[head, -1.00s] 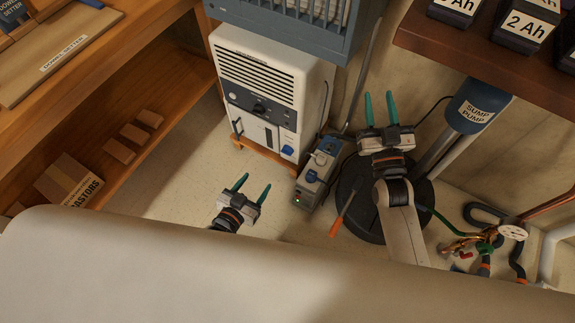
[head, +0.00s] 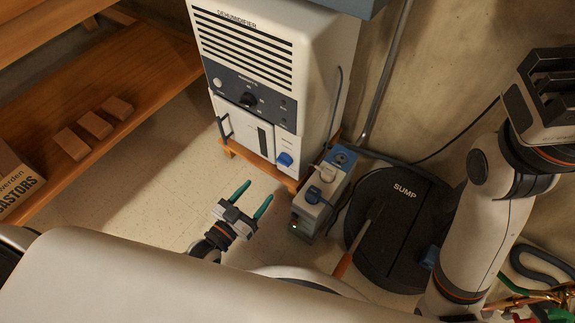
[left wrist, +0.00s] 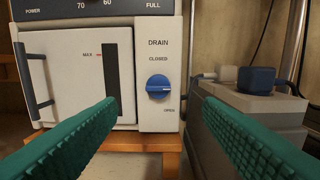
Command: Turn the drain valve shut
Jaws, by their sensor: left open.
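The drain valve is a blue knob (head: 285,159) low on the front of the white dehumidifier (head: 270,70). In the left wrist view the knob (left wrist: 159,87) sits under the words DRAIN and CLOSED, with OPEN at its lower right. Its ridge lies roughly crosswise; I cannot tell which end is the pointer. My left gripper (head: 252,198) is open and empty, its teal fingers pointing toward the dehumidifier. The knob shows between the fingers in the wrist view, beyond their tips and not touched. My right gripper (head: 550,100) is at the upper right; its teal fingers do not show.
A grey box with a blue plug (head: 314,194) stands on the floor right of the dehumidifier. The black SUMP lid (head: 395,235) and an orange-handled tool (head: 343,264) are further right. A wooden shelf (head: 150,80) with several blocks is at left. Pale floor lies between.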

